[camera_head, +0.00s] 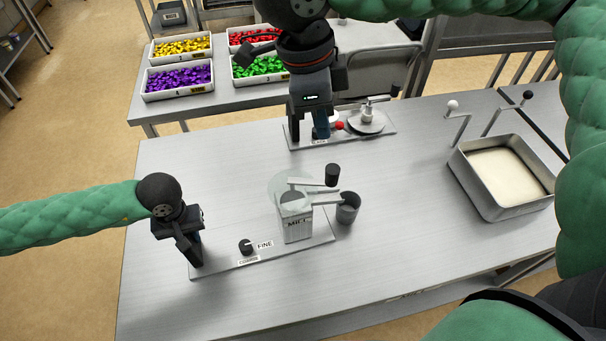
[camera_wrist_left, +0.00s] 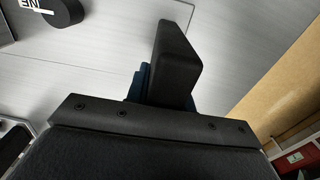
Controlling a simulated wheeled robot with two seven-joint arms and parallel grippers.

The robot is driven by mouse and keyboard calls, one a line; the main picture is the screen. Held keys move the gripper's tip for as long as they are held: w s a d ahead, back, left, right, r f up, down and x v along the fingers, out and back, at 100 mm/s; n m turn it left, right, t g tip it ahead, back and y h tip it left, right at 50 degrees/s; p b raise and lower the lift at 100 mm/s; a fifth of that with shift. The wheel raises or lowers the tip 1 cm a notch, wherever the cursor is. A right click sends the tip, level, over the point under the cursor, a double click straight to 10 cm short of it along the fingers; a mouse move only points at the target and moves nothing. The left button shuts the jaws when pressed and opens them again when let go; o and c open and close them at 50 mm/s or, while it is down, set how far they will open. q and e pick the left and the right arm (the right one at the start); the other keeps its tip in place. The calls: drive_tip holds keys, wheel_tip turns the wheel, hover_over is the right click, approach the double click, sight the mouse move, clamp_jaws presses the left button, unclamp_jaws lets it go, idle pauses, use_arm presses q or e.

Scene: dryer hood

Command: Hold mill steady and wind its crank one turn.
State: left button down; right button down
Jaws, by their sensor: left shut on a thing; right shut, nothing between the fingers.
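The contact is partly hidden. My right gripper (camera_head: 320,130) is shut and empty, over a second plate behind the mill, apart from the crank.
A small black dial (camera_head: 245,246) with a FINE label sits on the mill plate. A grey cup (camera_head: 348,208) stands right of the mill. A red knob (camera_head: 339,125) and round dish (camera_head: 366,123) are by my right gripper. A pale-filled tray (camera_head: 470,198) is at right.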

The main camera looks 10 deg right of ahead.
drive_tip(key=w+f+m+t+y, duration=0.6)
drive_tip(key=w+f+m+y, duration=0.6)
drive_tip(key=f+m, duration=0.25)
drive_tip(key=s+d+f+m+g+y, duration=0.1)
drive_tip(key=s+d+f+y, duration=0.25)
drive_tip(key=s+d, duration=0.4)
drive_tip(key=s+d+f+m+g+y, duration=0.1)
drive_tip(key=s+d+f+m+y, duration=0.1)
drive_tip(key=s+d+y, duration=0.5)
drive_tip(key=w+a+h, duration=0.3)
drive_tip(key=a, duration=0.6)
drive_tip(key=shift+w, duration=0.25)
idle(0.4)
